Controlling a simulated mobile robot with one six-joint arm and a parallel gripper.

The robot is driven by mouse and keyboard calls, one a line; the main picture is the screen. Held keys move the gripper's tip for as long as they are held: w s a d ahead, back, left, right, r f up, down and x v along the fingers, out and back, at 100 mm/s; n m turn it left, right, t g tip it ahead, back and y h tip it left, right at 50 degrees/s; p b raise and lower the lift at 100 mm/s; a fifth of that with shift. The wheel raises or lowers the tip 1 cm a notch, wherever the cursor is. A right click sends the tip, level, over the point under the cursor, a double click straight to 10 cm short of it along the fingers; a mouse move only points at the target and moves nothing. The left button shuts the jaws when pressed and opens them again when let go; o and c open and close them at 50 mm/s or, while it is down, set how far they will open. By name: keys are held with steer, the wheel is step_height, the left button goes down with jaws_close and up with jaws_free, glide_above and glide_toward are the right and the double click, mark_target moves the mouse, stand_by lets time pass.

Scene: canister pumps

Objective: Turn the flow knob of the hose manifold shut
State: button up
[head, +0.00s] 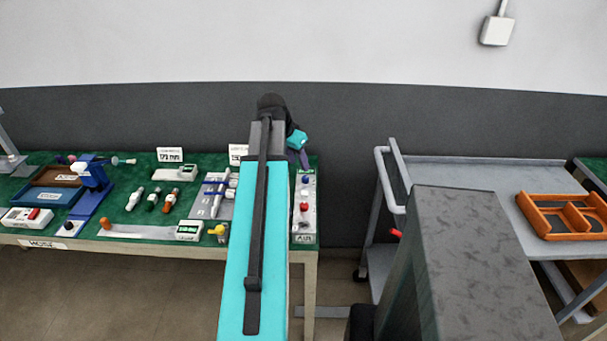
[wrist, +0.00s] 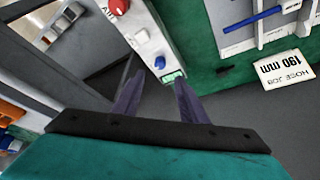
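A narrow pale manifold panel (head: 314,218) marked AIR lies at the right end of the green bench top. It carries a blue knob (head: 305,180) and a red knob (head: 303,207). In the wrist view the panel (wrist: 150,22) runs to a green display (wrist: 173,77), with the blue knob (wrist: 159,62) near that end and the red knob (wrist: 119,6) at the top edge. Which is the flow knob I cannot tell. My gripper (wrist: 158,84) is open and empty, its dark fingertips apart near the display end. In the head view my gripper (head: 304,158) is partly hidden behind my arm.
A card (wrist: 285,72) reading HOSE JOB 190 mm stands beside the panel. Blue-barred fixtures (head: 214,195) are left of my arm. A grey cart (head: 460,172) with an orange tray (head: 565,234) stands to the right, across a floor gap.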

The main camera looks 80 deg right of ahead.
mark_target(305, 177)
steer(key=shift+p+x, duration=0.7)
steer(key=shift+x, duration=3.75)
steer(key=c, duration=1)
steer(key=shift+d, duration=0.15)
jaws_close()
